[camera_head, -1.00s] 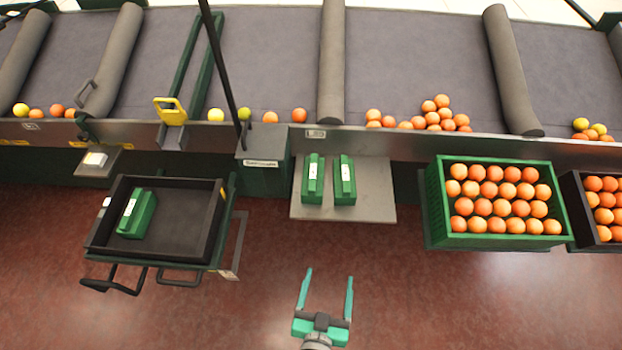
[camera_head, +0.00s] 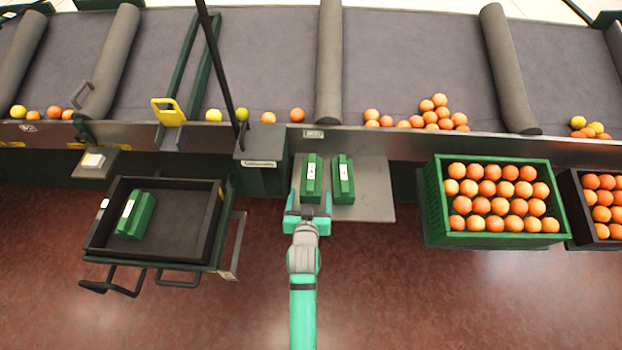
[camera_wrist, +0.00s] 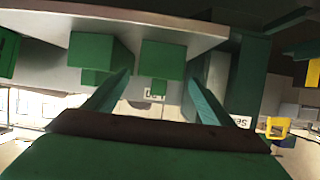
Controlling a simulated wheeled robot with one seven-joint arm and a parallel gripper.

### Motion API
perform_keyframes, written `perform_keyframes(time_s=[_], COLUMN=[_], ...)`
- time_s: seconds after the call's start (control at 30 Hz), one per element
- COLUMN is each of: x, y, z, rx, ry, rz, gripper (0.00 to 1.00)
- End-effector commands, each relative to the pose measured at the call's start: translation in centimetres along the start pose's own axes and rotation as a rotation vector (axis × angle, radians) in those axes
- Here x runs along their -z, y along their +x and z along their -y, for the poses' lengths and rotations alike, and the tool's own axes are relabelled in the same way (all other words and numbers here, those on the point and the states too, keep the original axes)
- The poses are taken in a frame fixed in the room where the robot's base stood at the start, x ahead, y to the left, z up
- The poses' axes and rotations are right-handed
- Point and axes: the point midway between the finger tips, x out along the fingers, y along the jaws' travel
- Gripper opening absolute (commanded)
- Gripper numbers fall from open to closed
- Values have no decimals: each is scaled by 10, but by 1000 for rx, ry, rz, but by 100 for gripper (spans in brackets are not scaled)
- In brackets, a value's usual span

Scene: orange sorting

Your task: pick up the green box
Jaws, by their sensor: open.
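Two green boxes with white labels lie side by side on a grey shelf (camera_head: 372,208), the left green box (camera_head: 312,172) and the right green box (camera_head: 344,180). My gripper (camera_head: 310,190) is open at the left box's near end, with its fingers to either side of that box. In the wrist view the open fingers (camera_wrist: 160,82) point towards one green box (camera_wrist: 163,58), which appears between them; the other green box (camera_wrist: 92,50) is outside the fingers. Whether a finger touches the box cannot be told. A third green box (camera_head: 136,215) lies in a black tray (camera_head: 180,246) at left.
A green crate of oranges (camera_head: 490,240) stands right of the shelf, with a black crate of oranges (camera_head: 603,232) beyond. A conveyor (camera_head: 270,60) with scattered fruit runs behind. A dark post (camera_head: 222,70) rises left of the shelf. The floor in front is clear.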

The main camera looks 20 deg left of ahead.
Motion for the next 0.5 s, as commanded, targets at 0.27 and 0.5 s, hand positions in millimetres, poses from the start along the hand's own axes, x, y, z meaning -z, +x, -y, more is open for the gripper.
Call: perform_keyframes(time_s=[0.27, 0.5], x=[0, 3], y=[38, 53], z=[0, 0], rx=[0, 0], ry=[0, 0], rz=[0, -2], gripper=[77, 77])
